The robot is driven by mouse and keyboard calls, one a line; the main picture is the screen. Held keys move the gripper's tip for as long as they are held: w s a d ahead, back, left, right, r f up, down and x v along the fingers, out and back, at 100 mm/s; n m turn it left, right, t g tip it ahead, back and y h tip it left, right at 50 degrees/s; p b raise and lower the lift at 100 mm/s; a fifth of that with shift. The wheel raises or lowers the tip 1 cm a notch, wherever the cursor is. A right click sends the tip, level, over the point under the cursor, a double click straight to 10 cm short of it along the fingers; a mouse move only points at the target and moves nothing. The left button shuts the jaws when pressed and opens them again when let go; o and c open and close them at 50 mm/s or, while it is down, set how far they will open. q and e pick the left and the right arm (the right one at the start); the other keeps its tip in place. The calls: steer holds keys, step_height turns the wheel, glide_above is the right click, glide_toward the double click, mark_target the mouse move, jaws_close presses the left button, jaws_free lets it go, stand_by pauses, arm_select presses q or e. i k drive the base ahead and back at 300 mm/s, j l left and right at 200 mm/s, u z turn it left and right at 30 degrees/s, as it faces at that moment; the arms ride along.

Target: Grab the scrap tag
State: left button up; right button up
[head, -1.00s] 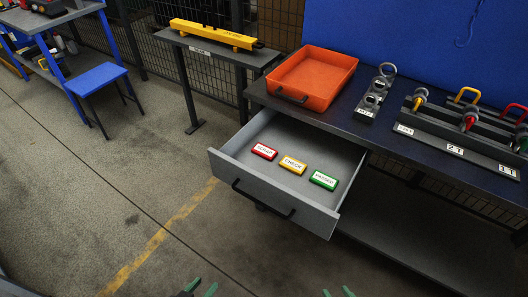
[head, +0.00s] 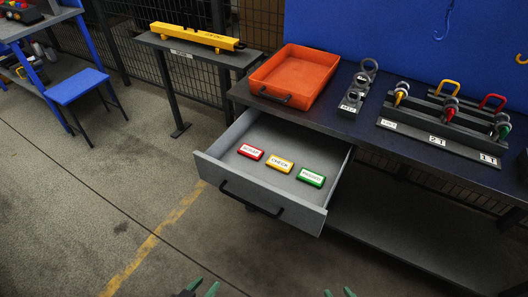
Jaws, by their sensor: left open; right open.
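The red scrap tag (head: 250,152) lies flat in the open grey drawer (head: 262,189), left of a yellow check tag (head: 280,164) and a green tag (head: 311,177). My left gripper (head: 198,289) is open and empty at the bottom edge of the head view. My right gripper (head: 339,293) is also open and empty at the bottom edge, right of the left one. Both are well apart from the tags, and only their fingertip ends show.
The drawer's front has a dark handle (head: 250,200). On the dark workbench (head: 335,121) stand an orange tray (head: 293,77), grey rings and a rack (head: 436,137) with shackles. A yellow beam (head: 195,37) lies on a side stand. The floor left of the drawer is clear.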

mark_target(252, 153)
steer(key=i+j+z, duration=0.1)
steer(key=j+z, duration=0.2)
steer(key=z, duration=0.15)
steer(key=j+z, duration=0.25)
steer(key=z, duration=0.25)
steer(key=j+z, duration=0.4)
steer(key=j, duration=0.55)
steer(key=k+j, duration=0.1)
steer(key=j, duration=0.35)
steer(key=k+j+z, duration=0.15)
steer(key=j, duration=0.3)
